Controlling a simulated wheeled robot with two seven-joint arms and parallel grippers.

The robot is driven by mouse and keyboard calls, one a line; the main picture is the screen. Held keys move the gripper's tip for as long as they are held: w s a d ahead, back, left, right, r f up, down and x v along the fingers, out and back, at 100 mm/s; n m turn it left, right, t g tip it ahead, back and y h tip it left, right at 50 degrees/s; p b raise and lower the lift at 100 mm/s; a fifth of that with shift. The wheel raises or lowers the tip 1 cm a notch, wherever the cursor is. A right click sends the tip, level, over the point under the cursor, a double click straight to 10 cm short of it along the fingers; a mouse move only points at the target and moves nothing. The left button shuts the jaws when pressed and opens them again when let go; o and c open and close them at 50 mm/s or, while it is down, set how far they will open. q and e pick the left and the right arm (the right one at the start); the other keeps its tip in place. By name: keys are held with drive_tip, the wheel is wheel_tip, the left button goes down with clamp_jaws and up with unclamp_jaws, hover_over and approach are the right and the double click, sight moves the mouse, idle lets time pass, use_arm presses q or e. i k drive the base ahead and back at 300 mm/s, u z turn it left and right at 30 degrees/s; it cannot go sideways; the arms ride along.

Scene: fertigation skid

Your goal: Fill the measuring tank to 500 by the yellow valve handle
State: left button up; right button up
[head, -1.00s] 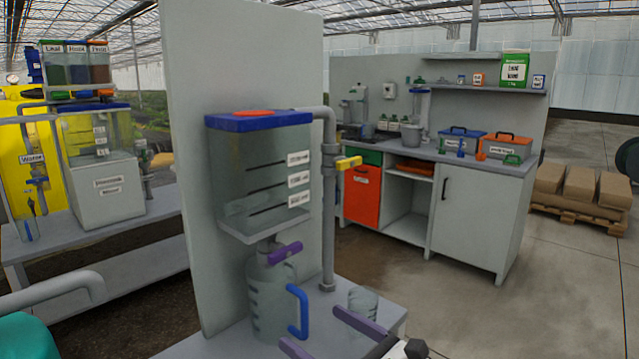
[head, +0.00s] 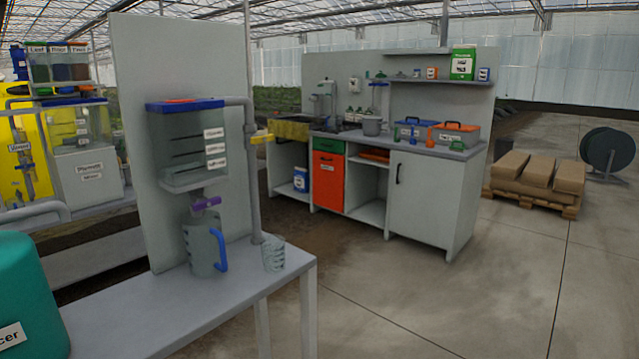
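The clear measuring tank (head: 186,150) with a blue lid (head: 184,105) is mounted on a tall grey panel. It has dark level lines and white labels (head: 215,148) too small to read. No clear liquid level can be made out in it. The yellow valve handle (head: 262,139) sits on the grey pipe (head: 252,180) to the tank's right, pointing out sideways to the right. A purple handle (head: 206,203) is on the outlet below the tank. A clear jug (head: 200,250) with a blue handle stands under that outlet. Neither of my grippers is in view.
A small clear beaker (head: 274,255) stands on the grey bench (head: 190,308), right of the jug. A teal container (head: 28,290) stands at lower left. A workbench (head: 432,200) is behind, with a loaded pallet (head: 535,202) to its right.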

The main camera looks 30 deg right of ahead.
sight(257, 138)
drive_tip(key=z, duration=0.3)
drive_tip(key=k, duration=0.7)
drive_tip(key=u, duration=0.35)
drive_tip(key=i, duration=1.7)
drive_tip(key=z, duration=1.1)
